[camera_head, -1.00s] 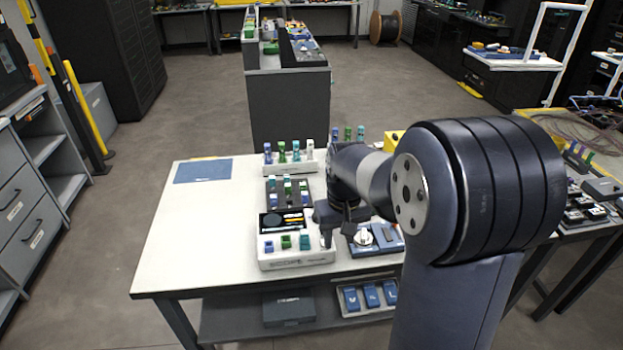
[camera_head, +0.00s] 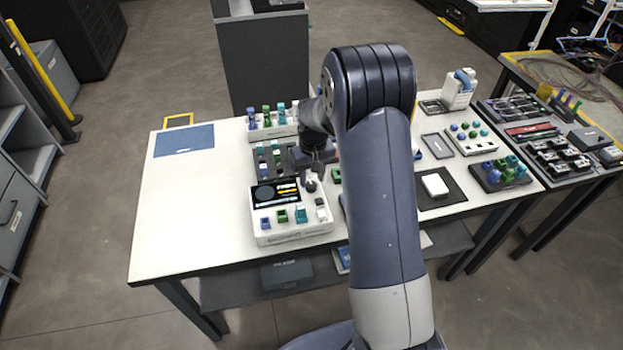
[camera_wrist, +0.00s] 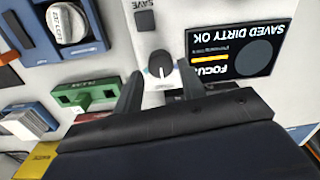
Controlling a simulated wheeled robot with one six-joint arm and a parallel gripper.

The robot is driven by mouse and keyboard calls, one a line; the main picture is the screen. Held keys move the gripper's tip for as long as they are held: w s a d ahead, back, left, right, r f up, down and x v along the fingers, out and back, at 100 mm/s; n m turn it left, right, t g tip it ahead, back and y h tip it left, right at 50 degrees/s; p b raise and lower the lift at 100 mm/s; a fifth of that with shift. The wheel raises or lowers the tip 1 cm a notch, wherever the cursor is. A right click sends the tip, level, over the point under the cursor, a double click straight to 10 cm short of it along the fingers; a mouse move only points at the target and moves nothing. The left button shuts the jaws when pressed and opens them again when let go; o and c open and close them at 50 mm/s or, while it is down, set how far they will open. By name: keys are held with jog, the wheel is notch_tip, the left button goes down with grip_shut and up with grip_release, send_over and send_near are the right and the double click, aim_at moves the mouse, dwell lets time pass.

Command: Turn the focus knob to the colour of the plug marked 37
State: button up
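The screen (camera_wrist: 240,52) reads FOCUS and SAVED DIRTY OK, upside down, with an orange bar. My gripper (camera_wrist: 160,78) is open, with one finger on each side of the knob; I cannot tell whether they touch it. In the head view my gripper (camera_head: 312,178) is over the right part of the scope (camera_head: 291,238). Blue, green and teal plugs (camera_head: 282,216) stand in its front. No number 37 is readable.
A dark SAVE button (camera_wrist: 146,21) sits near the knob. A blue device (camera_wrist: 67,27) with a white dial and a green part (camera_wrist: 84,95) lie to the left in the wrist view.

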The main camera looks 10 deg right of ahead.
aim_at(311, 187)
jog(key=shift+f, duration=1.2)
jog(key=shift+c, duration=0.6)
jog(key=c, duration=0.6)
